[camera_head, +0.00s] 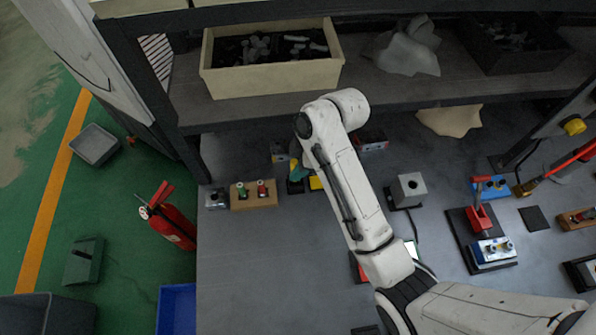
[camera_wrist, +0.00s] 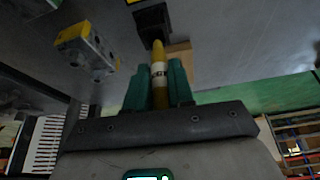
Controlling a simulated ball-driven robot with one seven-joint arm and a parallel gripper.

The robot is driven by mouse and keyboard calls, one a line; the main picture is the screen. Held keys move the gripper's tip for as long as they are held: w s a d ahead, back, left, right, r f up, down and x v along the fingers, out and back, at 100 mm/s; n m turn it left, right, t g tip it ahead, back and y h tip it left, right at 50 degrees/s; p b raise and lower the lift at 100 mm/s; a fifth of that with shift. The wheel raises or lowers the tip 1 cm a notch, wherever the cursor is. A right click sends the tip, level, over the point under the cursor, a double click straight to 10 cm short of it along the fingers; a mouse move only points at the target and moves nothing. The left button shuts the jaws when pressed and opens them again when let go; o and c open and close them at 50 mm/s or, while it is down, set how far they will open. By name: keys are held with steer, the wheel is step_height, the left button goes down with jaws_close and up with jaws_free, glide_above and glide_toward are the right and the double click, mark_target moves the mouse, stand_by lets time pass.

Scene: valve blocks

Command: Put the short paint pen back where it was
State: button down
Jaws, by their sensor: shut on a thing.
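My gripper (camera_wrist: 160,88) has green fingers, shut on the sides of a yellow pen (camera_wrist: 159,68) with a dark-lettered band. The pen's tapered end points away from my wrist, toward a black block (camera_wrist: 152,20); I cannot tell if they touch. In the head view my arm mostly hides the gripper, with a teal finger (camera_head: 296,170) showing, and the pen cannot be made out. A wooden holder (camera_head: 252,200) with a green-topped and a red-topped piece stands to the left of the gripper. Part of a wooden block (camera_wrist: 180,52) shows behind the pen in the wrist view.
A grey block with yellow ends (camera_wrist: 88,48) is left of the pen in the wrist view. A small metal block (camera_head: 215,198) stands left of the wooden holder. A cream bin (camera_head: 272,78) sits on the shelf above. The bench's front left is clear.

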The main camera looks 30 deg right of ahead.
steer(key=shift+w+d+f+p, duration=0.1)
steer(key=shift+f+p, duration=0.25)
steer(key=shift+f, duration=1.4)
steer(key=shift+f, duration=0.15)
steer(key=c, duration=1)
jaws_free()
steer(key=shift+d+r, duration=0.15)
steer(key=shift+r, duration=0.4)
steer(key=shift+s+d+r, duration=0.65)
steer(key=shift+s+d, duration=0.4)
steer(key=shift+d, duration=1)
steer(key=shift+s+d+r, duration=0.65)
steer(key=shift+s+d, duration=0.45)
steer(key=shift+d, duration=0.9)
steer(key=shift+s+d+r, duration=0.65)
steer(key=shift+s+d, duration=0.4)
steer(key=shift+d, duration=1)
